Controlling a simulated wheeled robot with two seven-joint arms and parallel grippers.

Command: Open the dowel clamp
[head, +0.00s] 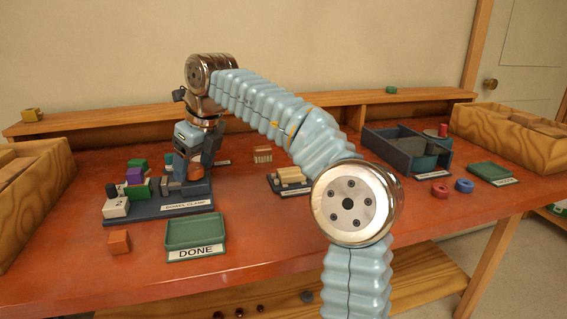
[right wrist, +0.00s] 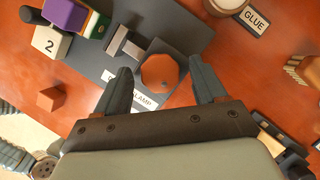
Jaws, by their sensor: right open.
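The dowel clamp (head: 172,210) stands at the left of the red bench. It has a dark grey base, which also shows in the right wrist view (right wrist: 185,35), and a label. Its orange faceted knob (right wrist: 161,72) lies beside a grey metal bar and block (right wrist: 127,44). My right gripper (head: 191,158) is over the clamp, pointing down. In the right wrist view its open fingers (right wrist: 160,68) are on either side of the knob, with a visible gap on each side. Whether the fingertips reach down to the knob's height I cannot tell. My left gripper is not in view.
Purple (head: 134,176) and green blocks and a white block marked 2 (head: 115,208) crowd the clamp's left side. An orange cube (head: 118,242) and the green DONE tray (head: 195,230) lie in front. A GLUE label (right wrist: 256,18) is behind. Wooden crates stand at both bench ends.

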